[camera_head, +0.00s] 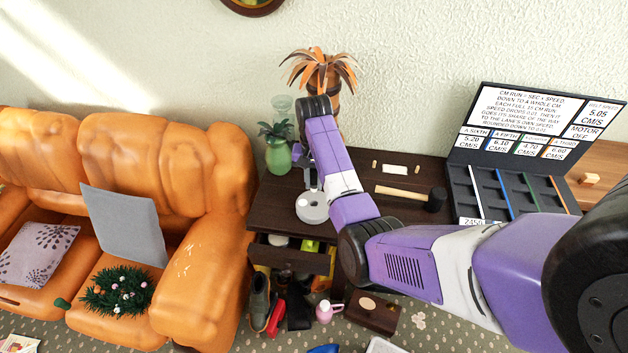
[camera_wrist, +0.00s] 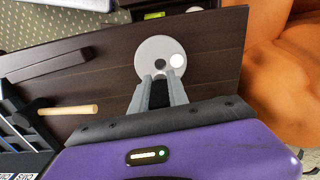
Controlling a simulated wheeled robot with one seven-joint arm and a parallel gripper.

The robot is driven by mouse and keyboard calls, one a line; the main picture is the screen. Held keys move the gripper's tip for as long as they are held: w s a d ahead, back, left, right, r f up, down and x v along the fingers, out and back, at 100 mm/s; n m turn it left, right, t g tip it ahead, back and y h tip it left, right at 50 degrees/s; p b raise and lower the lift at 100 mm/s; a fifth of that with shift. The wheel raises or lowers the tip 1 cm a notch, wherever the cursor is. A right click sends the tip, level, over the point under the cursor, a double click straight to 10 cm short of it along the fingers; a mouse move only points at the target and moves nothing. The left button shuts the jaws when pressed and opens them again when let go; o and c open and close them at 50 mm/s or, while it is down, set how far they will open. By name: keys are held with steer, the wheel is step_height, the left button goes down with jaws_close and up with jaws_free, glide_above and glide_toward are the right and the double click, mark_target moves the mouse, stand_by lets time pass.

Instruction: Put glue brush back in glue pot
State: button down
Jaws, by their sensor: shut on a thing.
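The glue pot seems to be the round grey vessel (camera_head: 312,213) on the dark wooden table, left of the mallet. In the wrist view its pale disc-like top (camera_wrist: 151,51) shows a white round patch and a small dark spot. My gripper (camera_head: 312,185) points down just above the pot. In the wrist view its two grey fingers (camera_wrist: 161,78) close together at the pot's near edge. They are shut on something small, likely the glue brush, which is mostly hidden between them. I cannot tell whether the brush's lower end is inside the pot or above it.
A wooden-handled mallet (camera_head: 405,194) lies right of the pot. A black display case (camera_head: 516,150) stands farther right. A green vase (camera_head: 278,157) and a spiky plant (camera_head: 325,72) stand at the table's back. An orange sofa (camera_head: 202,270) borders the left.

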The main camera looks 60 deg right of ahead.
mark_target(314, 192)
steer(key=shift+f+b, duration=1.4)
steer(key=shift+f, duration=1.25)
steer(key=shift+p, duration=0.8)
steer(key=shift+f+b, duration=0.95)
steer(key=shift+f, duration=0.65)
steer(key=c, duration=1.2)
jaws_free()
steer(key=shift+r+b, duration=0.35)
steer(key=shift+r, duration=3.6)
